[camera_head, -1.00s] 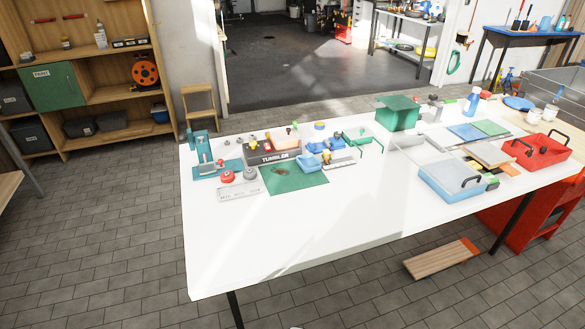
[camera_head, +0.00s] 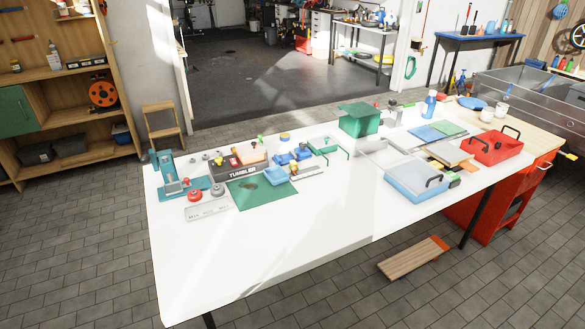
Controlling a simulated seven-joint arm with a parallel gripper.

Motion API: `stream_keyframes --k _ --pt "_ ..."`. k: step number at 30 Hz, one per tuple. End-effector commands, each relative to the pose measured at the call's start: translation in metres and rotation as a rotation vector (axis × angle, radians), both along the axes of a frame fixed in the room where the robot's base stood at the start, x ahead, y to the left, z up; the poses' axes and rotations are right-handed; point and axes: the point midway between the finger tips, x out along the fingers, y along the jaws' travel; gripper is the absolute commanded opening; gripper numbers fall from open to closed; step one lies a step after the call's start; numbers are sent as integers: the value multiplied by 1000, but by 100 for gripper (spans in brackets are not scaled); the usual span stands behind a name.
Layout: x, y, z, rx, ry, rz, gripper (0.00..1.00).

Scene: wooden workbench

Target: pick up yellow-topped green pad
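My gripper is not in view.
The white bench (camera_head: 300,235) is bare along its front middle. A red tray (camera_head: 512,151) stands at the right, a green box (camera_head: 360,122) at the back. A green mat (camera_head: 262,199) and the black tumbler box (camera_head: 235,174) are at the left. A wooden stool (camera_head: 163,131) stands behind.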

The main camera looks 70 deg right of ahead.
Motion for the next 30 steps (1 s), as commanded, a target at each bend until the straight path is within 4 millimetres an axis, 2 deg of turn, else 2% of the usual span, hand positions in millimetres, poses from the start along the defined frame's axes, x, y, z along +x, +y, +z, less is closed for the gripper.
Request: stream_keyframes --k 6,21,30 --pt "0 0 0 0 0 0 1" --pt "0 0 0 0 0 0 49" --pt "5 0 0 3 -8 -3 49"
